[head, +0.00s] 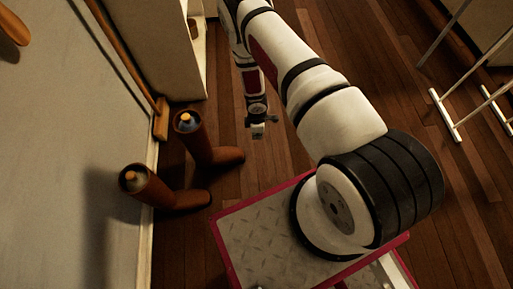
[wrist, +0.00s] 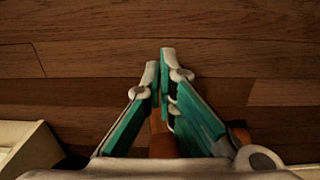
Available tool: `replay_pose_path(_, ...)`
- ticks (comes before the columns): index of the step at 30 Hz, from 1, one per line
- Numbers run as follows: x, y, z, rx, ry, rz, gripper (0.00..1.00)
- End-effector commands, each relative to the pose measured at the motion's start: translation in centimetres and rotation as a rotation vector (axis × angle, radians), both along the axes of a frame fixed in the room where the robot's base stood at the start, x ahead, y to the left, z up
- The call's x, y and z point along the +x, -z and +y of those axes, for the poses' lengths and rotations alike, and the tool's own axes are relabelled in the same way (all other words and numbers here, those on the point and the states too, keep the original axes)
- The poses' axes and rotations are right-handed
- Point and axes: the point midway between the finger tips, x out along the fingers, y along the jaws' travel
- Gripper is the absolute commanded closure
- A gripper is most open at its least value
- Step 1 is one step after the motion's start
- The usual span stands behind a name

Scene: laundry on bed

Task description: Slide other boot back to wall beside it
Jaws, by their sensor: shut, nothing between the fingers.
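Two tall brown boots stand upright on the floor by the left wall in the head view, toes pointing right. The far boot (head: 202,142) is by the corner of a pale cabinet, a little out from the wall. The near boot (head: 158,190) is close to the wall (head: 75,130). My gripper (head: 258,132) is low over the floor, right of the far boot and apart from it. In the wrist view my gripper (wrist: 160,62) has its teal fingers together at the tips, with nothing held. Orange-brown boot parts (wrist: 163,140) show behind the fingers.
A pale cabinet (head: 172,45) stands behind the far boot. A white rack (head: 445,115) stands on the right. Bare wooden floor (head: 285,150) lies right of my gripper. A pale block-like edge (wrist: 25,150) shows at lower left in the wrist view.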

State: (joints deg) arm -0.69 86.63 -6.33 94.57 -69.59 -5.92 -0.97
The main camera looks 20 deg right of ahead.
Motion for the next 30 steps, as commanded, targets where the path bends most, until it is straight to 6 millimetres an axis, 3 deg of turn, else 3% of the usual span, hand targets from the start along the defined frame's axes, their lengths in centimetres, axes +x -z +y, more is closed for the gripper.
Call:
replay_pose_path(1, -0.6, 1.1, 0.2, 0.006, -0.011, 0.009, 1.00)
replay_pose_path(8, -1.2, 3.1, 0.3, 0.014, -0.022, 0.017, 1.00)
replay_pose_path(23, -1.2, 12.1, 0.3, 0.014, -0.020, 0.017, 1.00)
replay_pose_path(30, -0.2, 11.9, 3.0, 0.014, -0.017, 0.015, 1.00)
